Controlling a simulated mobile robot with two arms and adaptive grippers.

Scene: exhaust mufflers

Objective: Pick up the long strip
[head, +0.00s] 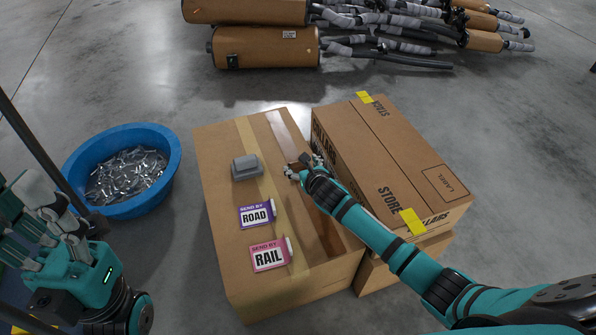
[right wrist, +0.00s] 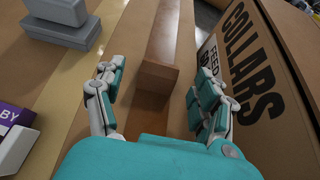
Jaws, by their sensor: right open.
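A long brown strip (head: 286,127) lies along the top of the large cardboard box (head: 222,200), running from the far edge toward the near side. It also shows in the right wrist view (right wrist: 163,28). A short brown block-like piece (right wrist: 156,77) is in line with it, between my fingers; I cannot tell if it is part of the strip. My right gripper (head: 304,168) is open above the box top, its fingers on either side of this piece in the right wrist view (right wrist: 158,92). My left gripper (head: 35,225) is at the far left, away from the box; its opening is unclear.
A grey object (head: 247,167), a purple ROAD card (head: 256,214) and a pink RAIL card (head: 270,255) are on the box. A taller COLLARS carton (head: 375,150) stands close on the right. A blue tub (head: 135,205) of metal pieces is left. Mufflers (head: 265,48) lie behind.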

